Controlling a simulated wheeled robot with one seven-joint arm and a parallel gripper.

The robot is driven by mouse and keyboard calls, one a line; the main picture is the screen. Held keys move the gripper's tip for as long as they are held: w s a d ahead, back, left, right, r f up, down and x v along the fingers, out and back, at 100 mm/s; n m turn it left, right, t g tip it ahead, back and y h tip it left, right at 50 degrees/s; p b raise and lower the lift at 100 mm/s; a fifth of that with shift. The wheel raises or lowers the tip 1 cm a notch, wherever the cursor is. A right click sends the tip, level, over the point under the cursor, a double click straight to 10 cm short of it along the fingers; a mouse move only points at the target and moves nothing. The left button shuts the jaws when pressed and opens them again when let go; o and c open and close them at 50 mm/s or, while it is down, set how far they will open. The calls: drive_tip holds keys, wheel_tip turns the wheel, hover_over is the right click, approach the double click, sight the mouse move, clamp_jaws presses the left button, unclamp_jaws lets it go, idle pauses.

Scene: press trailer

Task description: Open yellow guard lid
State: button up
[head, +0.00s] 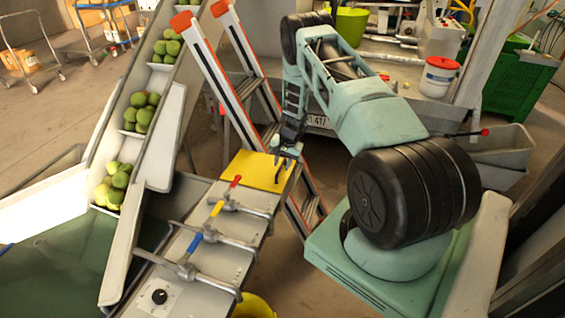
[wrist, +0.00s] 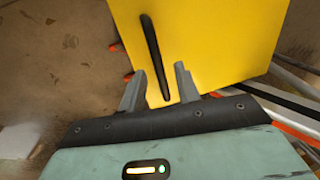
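The yellow guard lid (head: 258,172) lies flat and closed-looking at the far end of the grey control panel in the head view. It fills the upper middle of the wrist view (wrist: 225,45), with a dark bar handle (wrist: 153,55) on it. My gripper (wrist: 160,88) is open, its two grey fingers apart on either side of the near end of the handle. In the head view my gripper (head: 284,155) is just over the lid's far right part. I cannot tell whether the fingers touch the handle or lid.
The panel (head: 222,262) carries valves with red (head: 235,182), yellow (head: 216,208) and blue (head: 195,242) levers and a black knob (head: 159,296). An orange-edged ladder (head: 240,75) stands behind. A conveyor with green fruit (head: 139,112) rises at left. A yellow bucket (head: 254,306) sits below.

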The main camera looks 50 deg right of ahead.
clamp_jaws()
drive_tip(key=shift+r, duration=0.1)
